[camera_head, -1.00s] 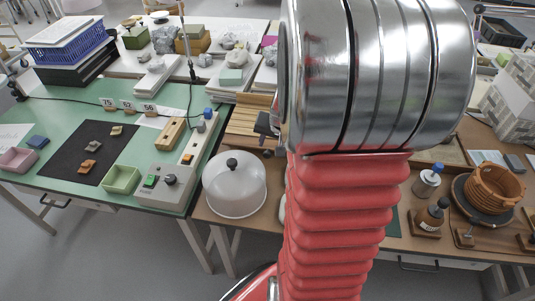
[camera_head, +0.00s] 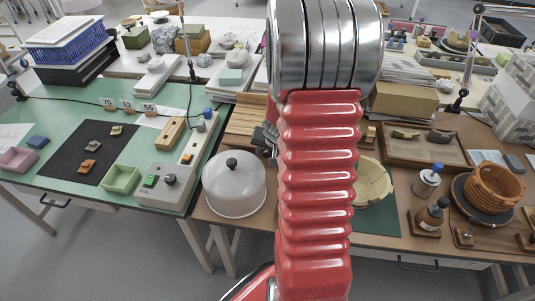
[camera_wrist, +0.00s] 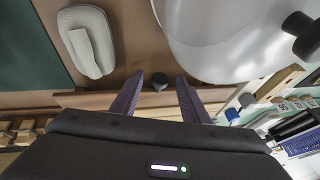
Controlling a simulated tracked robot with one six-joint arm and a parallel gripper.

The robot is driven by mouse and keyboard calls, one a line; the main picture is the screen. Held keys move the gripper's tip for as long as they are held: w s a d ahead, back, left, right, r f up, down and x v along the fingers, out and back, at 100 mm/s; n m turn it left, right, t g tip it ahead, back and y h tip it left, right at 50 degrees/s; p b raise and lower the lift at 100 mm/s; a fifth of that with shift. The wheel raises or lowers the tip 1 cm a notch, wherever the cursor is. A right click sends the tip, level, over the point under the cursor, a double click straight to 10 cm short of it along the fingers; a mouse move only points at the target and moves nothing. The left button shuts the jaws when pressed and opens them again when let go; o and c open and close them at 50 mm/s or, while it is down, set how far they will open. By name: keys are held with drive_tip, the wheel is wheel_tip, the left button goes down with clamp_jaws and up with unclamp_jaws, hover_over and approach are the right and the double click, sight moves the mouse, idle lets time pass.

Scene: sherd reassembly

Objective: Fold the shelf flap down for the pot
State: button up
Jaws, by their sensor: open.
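Whether the fingers touch the knob is unclear. In the head view slatted wood (camera_head: 247,115) stands behind the white dome, and my arm hides part of that area. A brown ribbed pot (camera_head: 490,190) sits on a dark round stand at the right. A cream bowl (camera_head: 374,184) is partly behind my arm.
The white dome (camera_head: 234,187) with a black knob stands close to my gripper; it also fills the wrist view's upper right (camera_wrist: 230,40). A grey oval object (camera_wrist: 87,42) lies at upper left there. Bottles (camera_head: 430,214) and a sherd tray (camera_head: 425,148) stand right.

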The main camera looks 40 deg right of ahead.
drive_tip(key=shift+w+d+f, duration=0.1)
drive_tip(key=shift+w+f, duration=0.05)
drive_tip(key=shift+f, duration=0.15)
drive_tip(key=shift+c, duration=0.7)
clamp_jaws()
